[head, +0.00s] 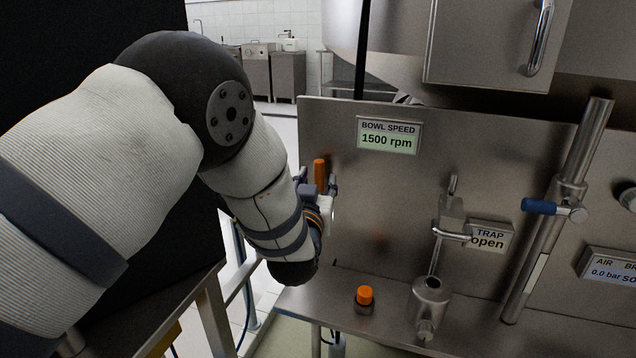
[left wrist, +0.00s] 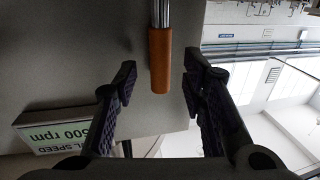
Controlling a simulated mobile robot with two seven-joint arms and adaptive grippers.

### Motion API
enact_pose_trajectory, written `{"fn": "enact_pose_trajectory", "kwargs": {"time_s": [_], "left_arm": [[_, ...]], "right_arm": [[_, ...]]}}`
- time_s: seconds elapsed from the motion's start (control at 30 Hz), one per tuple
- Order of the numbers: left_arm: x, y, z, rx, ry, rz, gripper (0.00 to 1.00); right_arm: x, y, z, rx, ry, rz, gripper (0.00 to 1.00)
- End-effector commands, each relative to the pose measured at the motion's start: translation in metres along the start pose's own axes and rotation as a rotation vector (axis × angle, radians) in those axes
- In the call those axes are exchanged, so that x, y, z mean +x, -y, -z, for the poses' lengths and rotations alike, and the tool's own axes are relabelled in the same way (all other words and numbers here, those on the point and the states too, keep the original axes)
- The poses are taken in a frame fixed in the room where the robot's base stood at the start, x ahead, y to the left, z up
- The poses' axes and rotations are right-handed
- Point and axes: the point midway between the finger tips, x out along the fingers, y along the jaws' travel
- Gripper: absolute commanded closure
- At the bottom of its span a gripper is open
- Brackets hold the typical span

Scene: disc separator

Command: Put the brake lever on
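A lever with an orange grip (head: 320,172), which I take to be the brake lever, stands upright at the left of the steel panel, below the bowl speed display. In the left wrist view its orange grip (left wrist: 160,62) hangs on a metal rod. My left gripper (head: 318,187) is at the lever. In the wrist view its two dark fingers (left wrist: 158,78) are spread, one on each side of the grip's end, with a visible gap on both sides. The lever's base is hidden behind my gripper and wrist in the head view. My right gripper is not in view.
The display (head: 388,135) reads 1500 rpm. An orange knob (head: 364,295) sits on the steel ledge below. The trap sign (head: 488,237) reads open, beside a valve linkage (head: 450,225). A blue-handled valve (head: 540,206) is on a pipe at right.

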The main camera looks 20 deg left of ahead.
Motion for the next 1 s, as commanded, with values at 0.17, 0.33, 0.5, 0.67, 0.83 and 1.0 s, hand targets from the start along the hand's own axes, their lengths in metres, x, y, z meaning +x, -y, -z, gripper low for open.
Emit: {"fn": "enact_pose_trajectory", "kwargs": {"time_s": [0.17, 0.33, 0.5, 0.67, 0.83, 1.0], "left_arm": [[0.015, 0.0, -0.001, 0.0, 0.0, 0.0, 0.62], [0.016, 0.0, 0.001, 0.001, 0.0, 0.0, 0.62], [0.015, 0.0, 0.0, 0.0, 0.001, 0.0, 0.87], [0.015, 0.0, 0.0, 0.0, 0.001, 0.0, 1.0], [0.015, 0.001, 0.0, 0.003, 0.001, 0.0, 1.0], [0.016, 0.009, -0.001, 0.026, -0.003, 0.001, 1.0]], "right_arm": [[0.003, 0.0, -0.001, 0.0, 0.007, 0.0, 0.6], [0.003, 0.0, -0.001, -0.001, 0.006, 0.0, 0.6], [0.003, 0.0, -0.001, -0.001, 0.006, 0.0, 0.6], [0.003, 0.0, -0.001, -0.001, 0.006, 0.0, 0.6], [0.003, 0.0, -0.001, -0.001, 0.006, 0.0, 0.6], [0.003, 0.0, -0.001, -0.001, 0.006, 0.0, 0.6]]}}
